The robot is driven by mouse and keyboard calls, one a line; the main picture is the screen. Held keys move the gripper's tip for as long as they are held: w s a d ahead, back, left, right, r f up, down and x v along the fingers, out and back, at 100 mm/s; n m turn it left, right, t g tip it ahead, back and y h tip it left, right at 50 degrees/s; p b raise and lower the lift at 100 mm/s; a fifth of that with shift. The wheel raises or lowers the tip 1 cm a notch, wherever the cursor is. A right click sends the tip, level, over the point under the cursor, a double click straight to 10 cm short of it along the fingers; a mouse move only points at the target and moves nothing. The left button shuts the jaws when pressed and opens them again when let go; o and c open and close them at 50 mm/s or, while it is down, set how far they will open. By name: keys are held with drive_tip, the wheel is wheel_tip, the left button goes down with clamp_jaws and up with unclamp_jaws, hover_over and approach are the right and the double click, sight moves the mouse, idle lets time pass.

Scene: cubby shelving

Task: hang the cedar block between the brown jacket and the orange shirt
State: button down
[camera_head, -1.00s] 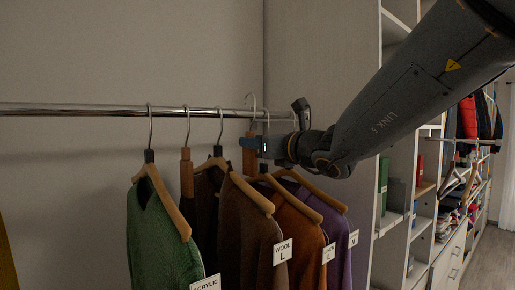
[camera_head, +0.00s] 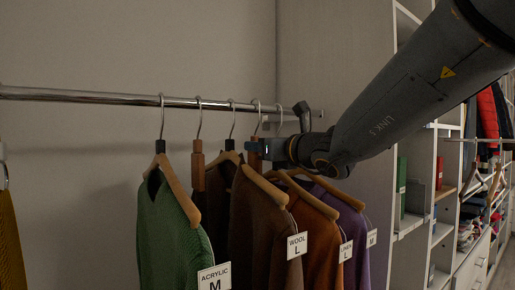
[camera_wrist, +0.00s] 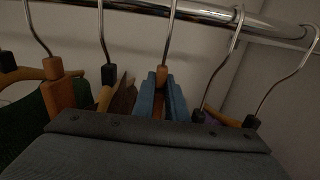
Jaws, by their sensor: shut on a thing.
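My gripper (camera_head: 256,148) has its blue fingers shut on a reddish wooden cedar block (camera_head: 253,160). In the wrist view the held block (camera_wrist: 161,76) is upright between the fingers, its wire hook rising to the rail. The hook top is about level with the rail; I cannot tell whether it bears on it. The brown jacket (camera_head: 258,235), tagged WOOL L, hangs left of the held block. The orange shirt (camera_head: 318,250), tagged L, hangs to its right. The brown jacket's black hanger collar (camera_wrist: 108,74) is left of my fingers; another black collar (camera_wrist: 199,116) is right.
A chrome rail (camera_head: 90,97) runs across. A second wooden block (camera_head: 198,165) hangs between the green sweater (camera_head: 170,235) and the brown jacket. A purple garment (camera_head: 352,225) hangs right of the orange shirt, near the grey side panel (camera_head: 335,70).

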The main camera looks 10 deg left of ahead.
drive_tip(key=shift+f, duration=0.1)
idle(0.3)
drive_tip(key=c, duration=1.7)
unclamp_jaws()
